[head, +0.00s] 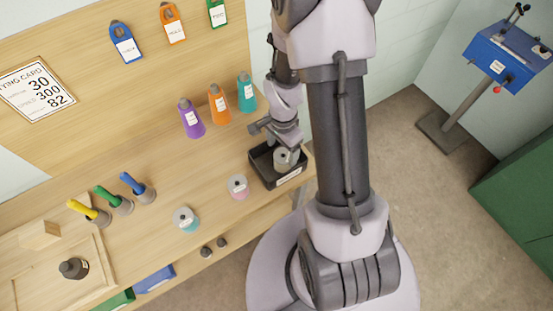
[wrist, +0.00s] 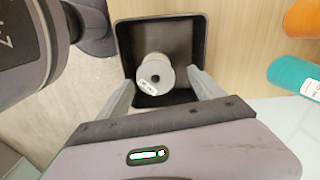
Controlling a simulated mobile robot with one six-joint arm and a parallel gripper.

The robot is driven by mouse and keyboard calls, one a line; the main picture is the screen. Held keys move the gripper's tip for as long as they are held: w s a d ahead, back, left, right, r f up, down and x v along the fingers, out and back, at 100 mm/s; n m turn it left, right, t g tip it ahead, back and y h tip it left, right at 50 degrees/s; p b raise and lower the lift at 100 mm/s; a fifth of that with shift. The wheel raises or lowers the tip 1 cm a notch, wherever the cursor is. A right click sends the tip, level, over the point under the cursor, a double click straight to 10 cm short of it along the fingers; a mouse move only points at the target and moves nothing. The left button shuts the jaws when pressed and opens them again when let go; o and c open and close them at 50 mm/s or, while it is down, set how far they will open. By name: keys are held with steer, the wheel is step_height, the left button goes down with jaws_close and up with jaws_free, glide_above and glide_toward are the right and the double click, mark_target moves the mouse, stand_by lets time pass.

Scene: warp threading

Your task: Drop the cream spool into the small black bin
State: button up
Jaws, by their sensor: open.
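The cream spool (head: 284,158) is pale, with a white label, and sits at the small black bin (head: 262,172) on the right end of the wooden bench. In the wrist view the spool (wrist: 155,74) shows end-on, inside the outline of the bin (wrist: 125,50), nearer its lower side. I cannot tell for sure whether it rests on the bin's floor. My gripper (wrist: 160,88) is open, with one finger on each side of the spool and gaps showing. In the head view my gripper (head: 289,146) is above the bin, partly hidden by my arm.
A pink spool (head: 238,187) and a light blue spool (head: 185,219) stand left of the bin. Purple, orange and teal cones (head: 218,103) stand behind it. Yellow, green and blue handled tools (head: 113,201) are further left.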

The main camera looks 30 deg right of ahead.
step_height(320, 180, up, 16)
steer(key=p, duration=0.4)
steer(key=shift+p, duration=0.35)
steer(key=s+a+r+n+t+y+b, duration=0.1)
steer(key=s+a+r+n+t+b, duration=0.2)
steer(key=a, duration=0.4)
steer(key=s+a+r+n+t+y+b, duration=0.1)
steer(key=s+a+r+n+t+b, duration=0.1)
steer(key=s+a+r+n+b, duration=0.4)
steer(key=shift+s+a+r+n+t, duration=0.4)
steer(key=shift+s+a+r+n, duration=0.45)
steer(key=shift+s+n, duration=0.35)
